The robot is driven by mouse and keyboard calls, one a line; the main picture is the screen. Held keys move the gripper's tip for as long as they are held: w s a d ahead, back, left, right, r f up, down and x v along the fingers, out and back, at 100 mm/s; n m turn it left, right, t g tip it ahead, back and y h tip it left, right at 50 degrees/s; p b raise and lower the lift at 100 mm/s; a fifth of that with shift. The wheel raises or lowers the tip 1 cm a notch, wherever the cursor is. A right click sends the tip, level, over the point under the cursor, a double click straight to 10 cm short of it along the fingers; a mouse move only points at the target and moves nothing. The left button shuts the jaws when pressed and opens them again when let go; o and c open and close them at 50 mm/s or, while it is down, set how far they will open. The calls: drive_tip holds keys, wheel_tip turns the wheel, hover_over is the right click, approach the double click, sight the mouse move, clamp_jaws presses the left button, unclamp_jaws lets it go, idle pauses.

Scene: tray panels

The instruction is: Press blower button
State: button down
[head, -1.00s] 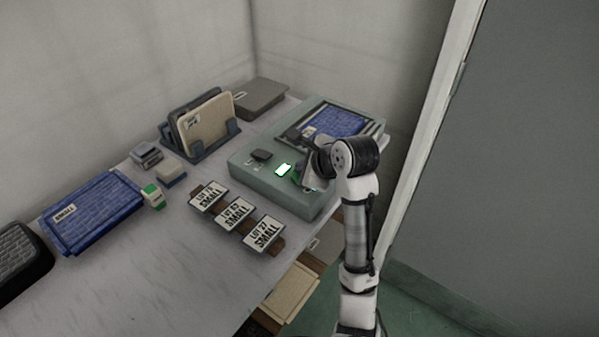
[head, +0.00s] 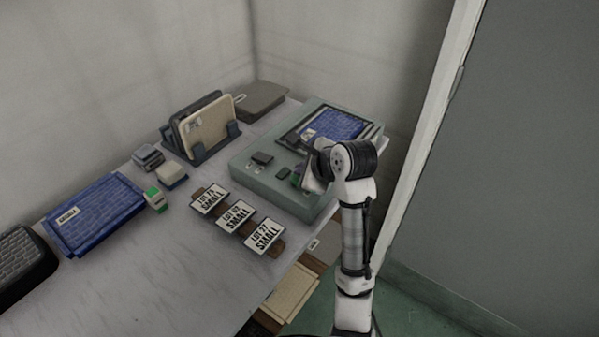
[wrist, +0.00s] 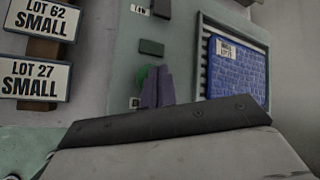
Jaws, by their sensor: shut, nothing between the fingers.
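The grey-green machine (head: 262,185) stands at the table's right end. Its round green button (head: 296,177) is mostly hidden by my arm in the head view. In the wrist view the green button (wrist: 143,76) shows partly behind my gripper (wrist: 159,72). The fingers are shut and empty, with their tips over the button's area. I cannot tell whether they touch it. A small rectangular indicator (head: 283,173) beside the button is dark; it also shows in the wrist view (wrist: 151,47). A black control (head: 262,158) sits farther left on the machine, near a label.
A blue panel (head: 335,124) lies in the machine's framed recess. Lot cards (head: 236,214) lie in front of the machine.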

drive_tip(key=shift+r+p, duration=0.5)
wheel_tip(320, 180, up, 6)
drive_tip(key=p, duration=0.7)
drive_tip(key=shift+p, duration=0.4)
